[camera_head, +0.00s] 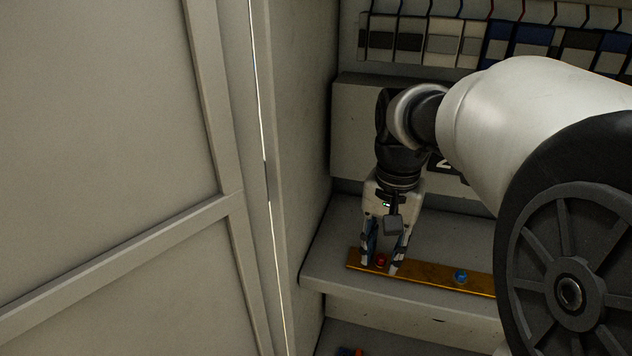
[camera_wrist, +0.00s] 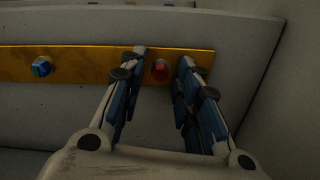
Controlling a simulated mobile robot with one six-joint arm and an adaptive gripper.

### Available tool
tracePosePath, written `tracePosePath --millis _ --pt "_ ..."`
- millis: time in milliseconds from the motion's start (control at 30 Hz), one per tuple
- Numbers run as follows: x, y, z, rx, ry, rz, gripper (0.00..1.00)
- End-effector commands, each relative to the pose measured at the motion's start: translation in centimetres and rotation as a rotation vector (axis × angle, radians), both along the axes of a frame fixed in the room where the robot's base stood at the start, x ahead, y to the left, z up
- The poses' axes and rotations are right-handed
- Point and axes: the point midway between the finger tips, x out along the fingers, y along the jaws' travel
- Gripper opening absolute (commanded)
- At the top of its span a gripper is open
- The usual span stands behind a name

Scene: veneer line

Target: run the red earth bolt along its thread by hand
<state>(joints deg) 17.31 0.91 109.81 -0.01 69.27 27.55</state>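The red earth bolt (camera_head: 381,261) sits at the left end of a brass-coloured bar (camera_head: 428,274) on a grey ledge in the head view. In the wrist view the red bolt (camera_wrist: 160,70) shows near the right end of the bar (camera_wrist: 90,62). My gripper (camera_head: 381,268) points down with one finger on each side of the bolt. In the wrist view my gripper (camera_wrist: 163,62) is open, with a gap between each finger and the bolt. The bolt's thread is not visible.
A blue bolt (camera_head: 460,277) stands on the same bar, to the right. A grey cabinet wall (camera_head: 310,130) rises close on the left. Rows of terminal blocks (camera_head: 440,42) run along the top.

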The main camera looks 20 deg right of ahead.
Motion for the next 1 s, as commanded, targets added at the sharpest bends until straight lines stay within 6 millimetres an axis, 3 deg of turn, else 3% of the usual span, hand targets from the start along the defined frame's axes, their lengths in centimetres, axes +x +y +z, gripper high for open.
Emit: tracePosePath --millis 400,1000 --pt "0.00 0.00 0.02 0.000 0.000 0.000 0.00" --pt "0.02 -0.01 0.03 0.000 0.000 -0.092 0.00"
